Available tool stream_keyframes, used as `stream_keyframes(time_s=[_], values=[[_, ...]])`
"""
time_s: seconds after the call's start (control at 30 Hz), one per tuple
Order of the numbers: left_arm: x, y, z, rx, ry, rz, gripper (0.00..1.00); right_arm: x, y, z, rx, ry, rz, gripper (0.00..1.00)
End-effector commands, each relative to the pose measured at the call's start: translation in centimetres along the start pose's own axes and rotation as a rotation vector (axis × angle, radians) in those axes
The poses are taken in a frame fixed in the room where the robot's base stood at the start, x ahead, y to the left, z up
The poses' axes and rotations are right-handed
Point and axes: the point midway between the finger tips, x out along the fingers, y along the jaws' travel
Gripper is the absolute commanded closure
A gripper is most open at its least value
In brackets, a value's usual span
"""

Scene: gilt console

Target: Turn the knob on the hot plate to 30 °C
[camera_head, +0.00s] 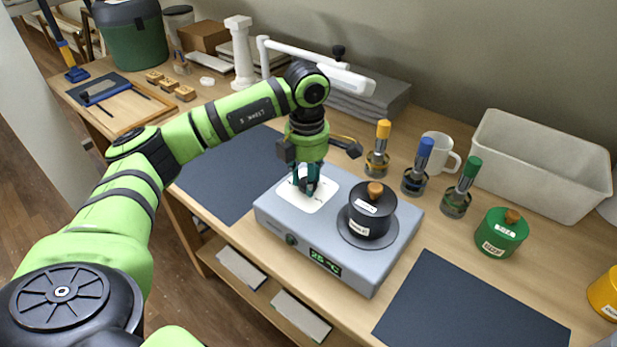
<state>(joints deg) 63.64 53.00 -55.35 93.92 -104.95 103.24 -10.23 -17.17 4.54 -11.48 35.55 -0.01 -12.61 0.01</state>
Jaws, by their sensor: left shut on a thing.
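The grey hot plate (330,255) sits on the wooden table at the centre. Its green display (325,262) appears to read about 25 °C. A white square panel (318,201) lies on its top left. My left gripper (306,187) points down onto this panel and is shut on a small dark knob there, which the fingers mostly hide. A small round dark green part (291,239) shows on the front face. A black lidded pot (371,213) labelled in white stands on the round burner at the right. My right gripper is not in view.
Bottles with yellow (383,130), blue (425,147) and green (471,170) tops stand behind and right of the hot plate, near a white mug (439,150). A green pot (501,232) and white bin (540,160) are right. Dark mats (465,310) flank it.

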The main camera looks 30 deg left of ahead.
Motion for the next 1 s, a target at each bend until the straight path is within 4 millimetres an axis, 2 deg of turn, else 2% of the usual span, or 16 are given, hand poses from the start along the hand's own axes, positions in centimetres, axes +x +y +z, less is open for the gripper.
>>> stream_keyframes(time_s=[0.03, 0.23, 0.27, 0.3, 0.33, 0.73, 0.87, 1.0], values=[[0.5, -0.2, -0.5, 0.000, 0.023, -0.010, 0.95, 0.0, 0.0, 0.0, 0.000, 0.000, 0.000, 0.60], [0.5, -0.2, -0.6, -0.002, 0.023, -0.010, 0.95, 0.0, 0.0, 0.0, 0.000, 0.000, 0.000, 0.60], [0.5, -0.2, -0.6, -0.002, 0.023, -0.010, 0.58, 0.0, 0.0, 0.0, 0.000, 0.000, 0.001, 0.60], [0.5, -0.1, -0.6, -0.002, 0.023, -0.009, 0.42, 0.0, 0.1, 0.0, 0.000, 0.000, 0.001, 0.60], [0.5, -0.1, -0.5, -0.002, 0.022, -0.009, 0.39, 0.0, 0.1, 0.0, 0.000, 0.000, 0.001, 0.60], [-0.4, 0.0, -0.2, -0.002, 0.008, -0.001, 0.39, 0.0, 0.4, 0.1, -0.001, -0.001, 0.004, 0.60], [-2.2, 0.1, -0.1, -0.002, 0.006, 0.001, 0.39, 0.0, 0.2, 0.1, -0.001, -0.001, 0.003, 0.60], [-5.4, 0.1, -0.2, -0.002, 0.005, 0.002, 0.39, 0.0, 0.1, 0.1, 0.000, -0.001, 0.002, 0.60]])
